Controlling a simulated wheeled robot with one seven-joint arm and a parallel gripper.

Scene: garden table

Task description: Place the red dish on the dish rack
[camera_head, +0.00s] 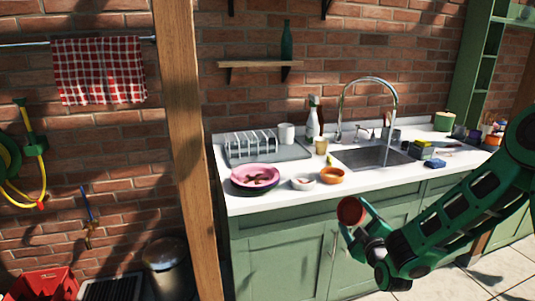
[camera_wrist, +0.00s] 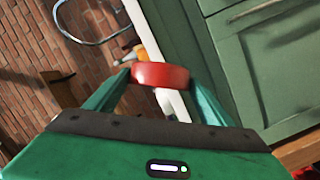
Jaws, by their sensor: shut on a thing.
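The red dish (camera_head: 350,211) is a small round bowl, held in front of the green cabinet doors and below the counter edge. My gripper (camera_head: 355,219) is shut on it. In the wrist view the red dish (camera_wrist: 160,75) spans between the two green fingers of my gripper (camera_wrist: 158,80), with its side toward the camera. The dish rack (camera_head: 250,144) is a white wire rack on a grey tray (camera_head: 290,153), at the back left of the counter. My gripper is to the right of the rack and lower than it. The rack does not clearly show in the wrist view.
On the white counter (camera_head: 290,200) stand a pink bowl (camera_head: 255,176), a white bowl (camera_head: 303,184) and an orange bowl (camera_head: 333,175) in front of the rack. A white mug (camera_head: 286,134) stands beside the rack. The sink (camera_head: 372,157) and tall faucet (camera_head: 368,82) are to the right.

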